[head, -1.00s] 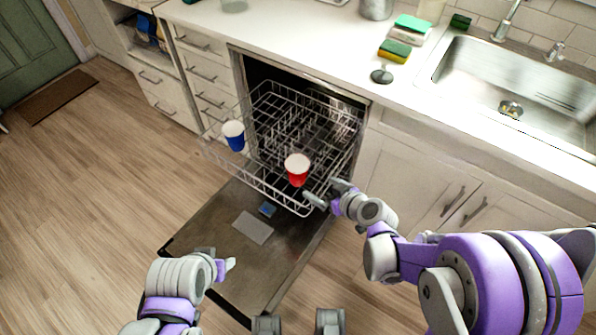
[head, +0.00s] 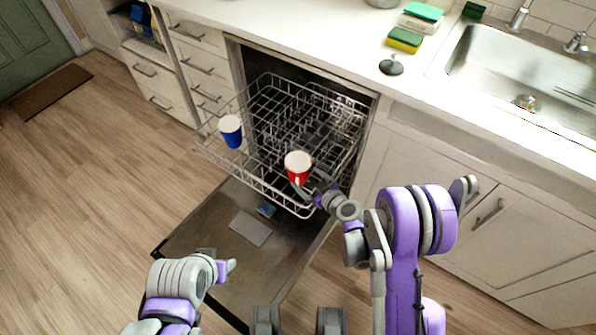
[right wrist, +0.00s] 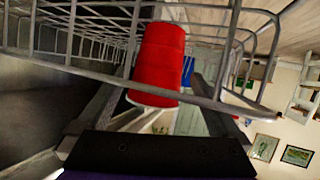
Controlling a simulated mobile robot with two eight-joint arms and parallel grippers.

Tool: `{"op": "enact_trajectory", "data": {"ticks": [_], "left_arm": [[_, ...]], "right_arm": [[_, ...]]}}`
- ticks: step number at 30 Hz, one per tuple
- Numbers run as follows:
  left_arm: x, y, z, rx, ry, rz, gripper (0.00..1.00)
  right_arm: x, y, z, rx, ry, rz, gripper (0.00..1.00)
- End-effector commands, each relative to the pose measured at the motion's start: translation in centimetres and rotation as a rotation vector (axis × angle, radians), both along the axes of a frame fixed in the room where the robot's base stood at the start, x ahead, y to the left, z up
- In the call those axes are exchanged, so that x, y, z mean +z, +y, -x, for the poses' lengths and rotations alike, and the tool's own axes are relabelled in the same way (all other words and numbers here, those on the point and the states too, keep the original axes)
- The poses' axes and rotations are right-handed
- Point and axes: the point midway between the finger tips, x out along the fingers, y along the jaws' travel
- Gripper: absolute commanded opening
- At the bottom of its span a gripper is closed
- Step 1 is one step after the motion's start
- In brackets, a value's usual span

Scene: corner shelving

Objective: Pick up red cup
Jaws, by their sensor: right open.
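The red cup (head: 297,174) with a white rim stands in the front right part of the pulled-out dishwasher rack. My right gripper (head: 309,190) is open at the cup's near right side, partly overlapping it in the head view. In the right wrist view the red cup (right wrist: 158,62) lies ahead, between the lines of the two spread fingers (right wrist: 160,108); whether they touch it I cannot tell. My left gripper (head: 220,267) is low over the open dishwasher door, away from the cup; its jaw opening is unclear.
The wire rack (head: 262,189) surrounds the red cup, its wires close to my right gripper. A blue cup (head: 231,136) stands at the rack's left. The open door (head: 213,235) lies below. The counter (head: 300,35) holds sponges (head: 404,40) near the sink (head: 525,75).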

Motion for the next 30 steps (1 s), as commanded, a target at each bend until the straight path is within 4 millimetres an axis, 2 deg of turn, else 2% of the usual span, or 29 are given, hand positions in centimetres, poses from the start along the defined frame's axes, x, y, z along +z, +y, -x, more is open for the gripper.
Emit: {"op": "enact_trajectory", "data": {"ticks": [9, 17, 27, 29, 30], "left_arm": [[-0.8, 0.0, -0.1, 0.0, 0.003, 0.0, 0.5], [-0.8, 0.0, -0.1, 0.0, 0.003, 0.0, 0.5], [-0.8, 0.0, -0.1, 0.0, 0.003, 0.0, 0.5], [-0.8, 0.0, -0.1, 0.0, 0.003, 0.0, 0.5], [-0.8, 0.0, -0.1, 0.0, 0.003, 0.0, 0.5]], "right_arm": [[-1.7, 2.2, -3.4, 0.001, 0.0, 0.0, 1.0], [-1.7, 2.3, -3.6, 0.0, 0.001, 0.001, 1.0], [-1.7, 2.3, -3.6, 0.0, 0.001, 0.001, 0.41], [-1.7, 2.2, -3.6, 0.0, 0.001, 0.001, 0.3], [-1.7, 2.2, -3.6, 0.0, 0.001, 0.001, 0.28]]}}
